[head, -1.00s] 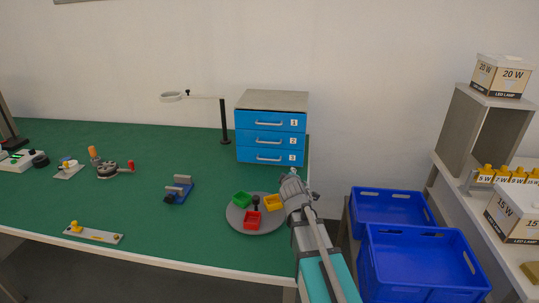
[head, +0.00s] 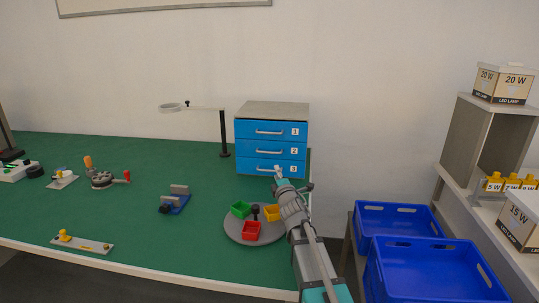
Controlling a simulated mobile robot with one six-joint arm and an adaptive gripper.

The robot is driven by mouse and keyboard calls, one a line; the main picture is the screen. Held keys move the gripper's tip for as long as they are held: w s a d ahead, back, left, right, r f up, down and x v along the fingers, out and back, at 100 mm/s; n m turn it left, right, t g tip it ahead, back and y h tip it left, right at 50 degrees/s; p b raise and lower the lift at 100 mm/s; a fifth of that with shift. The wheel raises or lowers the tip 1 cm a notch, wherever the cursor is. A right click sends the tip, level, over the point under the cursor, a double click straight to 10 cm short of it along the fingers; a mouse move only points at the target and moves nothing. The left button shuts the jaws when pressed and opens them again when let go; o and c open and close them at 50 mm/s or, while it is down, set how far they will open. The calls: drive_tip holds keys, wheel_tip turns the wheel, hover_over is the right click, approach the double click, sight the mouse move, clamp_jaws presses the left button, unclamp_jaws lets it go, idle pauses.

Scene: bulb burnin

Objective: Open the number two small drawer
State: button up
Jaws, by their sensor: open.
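The small blue drawer unit (head: 272,107) with a grey top stands at the back right of the green table. Its three drawers are labelled 1, 2 and 3 from top to bottom, and all look shut. The number two drawer (head: 250,149) is the middle one, with a pale bar handle (head: 269,150). My gripper (head: 279,170) is open, with its tips in front of the number three drawer, below the number two handle. Whether it touches the drawer front cannot be told. My arm covers part of the table's right edge.
A round grey tray (head: 233,232) with green, yellow and red bins lies close beside my arm. A magnifier lamp stand (head: 223,135) is left of the drawers. Blue crates (head: 395,217) and a shelf (head: 502,137) with lamp boxes stand at the right.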

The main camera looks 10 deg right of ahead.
drive_tip(key=shift+w, duration=0.15)
drive_tip(key=p, duration=0.2)
approach(273, 141)
drive_tip(key=w+a, duration=0.1)
drive_tip(key=w, duration=0.1)
drive_tip(key=w+a+f, duration=0.1)
drive_tip(key=w, duration=0.1)
drive_tip(key=w+a+f, duration=0.1)
drive_tip(key=w, duration=0.2)
drive_tip(key=shift+a, duration=0.15)
